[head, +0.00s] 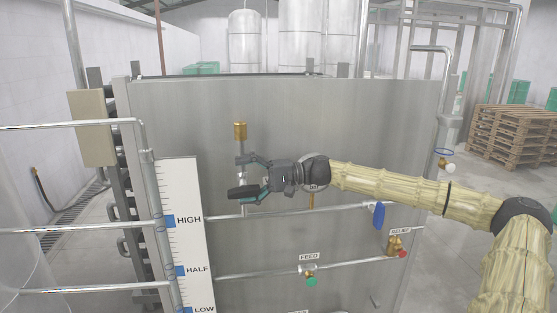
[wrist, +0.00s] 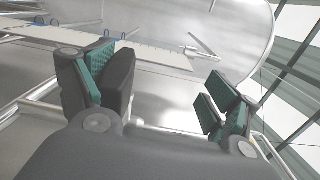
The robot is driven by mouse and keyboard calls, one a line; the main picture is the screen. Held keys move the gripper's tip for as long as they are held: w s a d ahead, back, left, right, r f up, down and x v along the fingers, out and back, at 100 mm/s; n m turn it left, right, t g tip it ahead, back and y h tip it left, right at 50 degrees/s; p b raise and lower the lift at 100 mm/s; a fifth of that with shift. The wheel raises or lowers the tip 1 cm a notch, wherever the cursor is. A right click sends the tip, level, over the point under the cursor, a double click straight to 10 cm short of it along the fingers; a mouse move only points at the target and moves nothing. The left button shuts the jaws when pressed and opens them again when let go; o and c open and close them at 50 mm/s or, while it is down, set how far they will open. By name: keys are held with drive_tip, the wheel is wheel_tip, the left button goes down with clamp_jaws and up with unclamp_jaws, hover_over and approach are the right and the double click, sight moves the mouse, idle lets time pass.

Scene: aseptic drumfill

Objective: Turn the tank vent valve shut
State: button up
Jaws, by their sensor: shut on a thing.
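The tank vent valve shows as a vertical fitting with a brass cap (head: 240,131) in front of the grey tank wall, upper middle of the head view. My gripper (head: 246,177) is at the pipe just below this cap, with one finger above the other. It is shut on the vent valve, whose gripped part is mostly hidden by the fingers. In the wrist view my gripper (wrist: 160,75) has its green-padded fingers well apart, and the held part is not clear between them. A label behind the gripper is mostly covered.
A blue lever (head: 379,215) sits on the pipe to the right. The relief valve (head: 396,244) and the feed valve (head: 309,270) are lower on the tank. A level scale (head: 180,235) stands at left. Horizontal pipes cross below my gripper.

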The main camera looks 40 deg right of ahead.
sight(248, 186)
drive_tip(key=shift+w+d+r+p, duration=0.1)
drive_tip(key=shift+d+r+p, duration=0.1)
drive_tip(key=shift+r+p, duration=0.4)
drive_tip(key=shift+d+r+p, duration=0.15)
drive_tip(key=shift+r+p, duration=0.35)
drive_tip(key=shift+r, duration=0.15)
drive_tip(key=shift+d+r+p, duration=0.1)
drive_tip(key=shift+d+p, duration=0.2)
drive_tip(key=shift+d, duration=0.25)
drive_tip(key=s+d, duration=0.1)
drive_tip(key=s, duration=0.1)
drive_tip(key=s+d, duration=0.1)
drive_tip(key=s+d+r, duration=0.1)
drive_tip(key=s, duration=0.1)
drive_tip(key=shift+s+d, duration=0.3)
drive_tip(key=shift+s, duration=0.05)
drive_tip(key=c, duration=0.7)
drive_tip(key=shift+o, duration=0.2)
drive_tip(key=d, duration=0.2)
drive_tip(key=r, duration=0.1)
drive_tip(key=shift+s+d+p, duration=0.35)
drive_tip(key=shift+s+d, duration=0.05)
drive_tip(key=shift+s, duration=0.1)
drive_tip(key=shift+d+f+b, duration=0.1)
drive_tip(key=shift+b, duration=0.2)
